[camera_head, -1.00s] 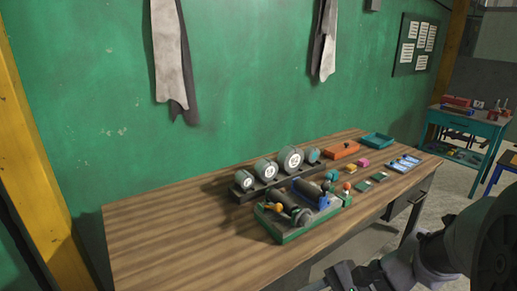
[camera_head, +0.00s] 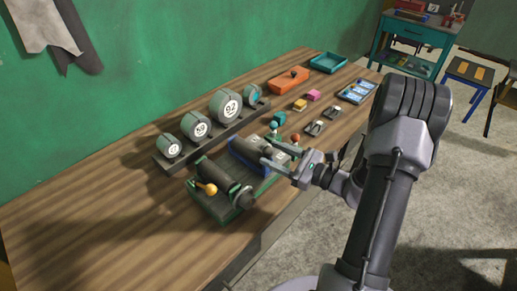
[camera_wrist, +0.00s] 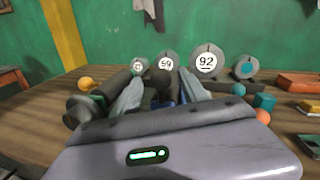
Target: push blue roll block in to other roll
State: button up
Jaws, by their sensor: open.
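The blue roll block (camera_head: 246,161) sits on the right part of a green fixture (camera_head: 220,211), with a dark roll along it. The other roll (camera_head: 214,173), also dark, lies to its left on the same fixture, with a gap between them. An orange-yellow knob (camera_head: 210,189) is in front of that roll. My gripper (camera_head: 266,151) is open, its fingers reaching over the right side of the blue block. In the wrist view, a bit of blue (camera_wrist: 165,103) shows between the open fingers (camera_wrist: 160,88). Contact cannot be told.
Several numbered round weights (camera_head: 231,106) stand on a dark rack behind the fixture. An orange ball (camera_head: 295,138), a teal cube (camera_head: 279,118) and small parts lie to the right. An orange block (camera_head: 289,80) and a teal tray (camera_head: 328,63) are farther back. The table's left is clear.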

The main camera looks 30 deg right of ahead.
aim_at(259, 155)
jog(key=x, duration=0.5)
jog(key=shift+w+a+b, duration=0.1)
jog(key=shift+w+b, duration=0.15)
jog(key=shift+b, duration=0.05)
grip_shut()
dwell(1.0)
